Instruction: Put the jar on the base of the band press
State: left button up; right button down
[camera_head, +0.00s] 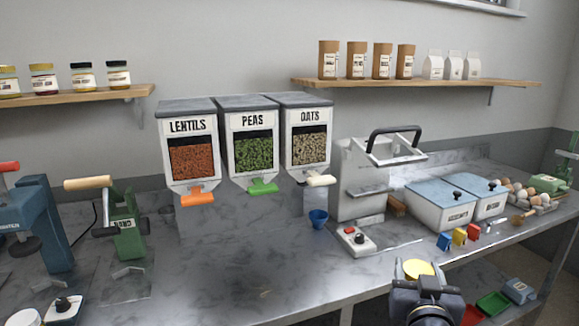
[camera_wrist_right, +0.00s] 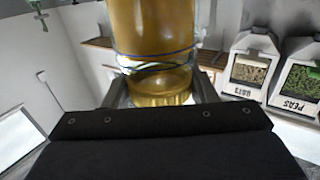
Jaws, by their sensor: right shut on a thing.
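The jar shows its yellow lid (camera_head: 418,268) above my right gripper (camera_head: 425,287), near the front edge of the counter at the right. In the right wrist view the jar (camera_wrist_right: 153,30) is clear with golden contents and a thin blue ring round it. It stands between the two fingers of the right gripper (camera_wrist_right: 162,88), which is shut on it. The green band press (camera_head: 126,230) with a wooden handle stands on the counter at the left, far from the jar. Its base (camera_head: 128,278) looks bare. My left gripper is not in view.
A blue press (camera_head: 40,228) stands left of the band press. Lentils, peas and oats dispensers (camera_head: 245,145) stand behind. A small blue cup (camera_head: 318,219), a white switch box (camera_head: 356,241) and a grey sealing machine (camera_head: 362,185) are right of centre. The middle counter is clear.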

jog(key=w+f, duration=0.1)
jog(key=f, duration=0.3)
jog(key=w+f, duration=0.1)
jog(key=f, duration=0.2)
jog(key=shift+w+a, duration=0.35)
jog(key=shift+a, duration=0.05)
jog(key=s+a+f+n+y, duration=0.1)
jog(key=s+f+y, duration=0.1)
jog(key=f, duration=0.9)
jog(key=s+a+f+n+y+p, duration=0.1)
jog(key=s+f, duration=0.3)
jog(key=f, duration=0.7)
jog(key=shift+s+a+f+n+t+y, duration=0.2)
jog(key=shift+a+f+n+t+y, duration=0.1)
jog(key=shift+a+y, duration=0.4)
jog(key=shift+d, duration=0.1)
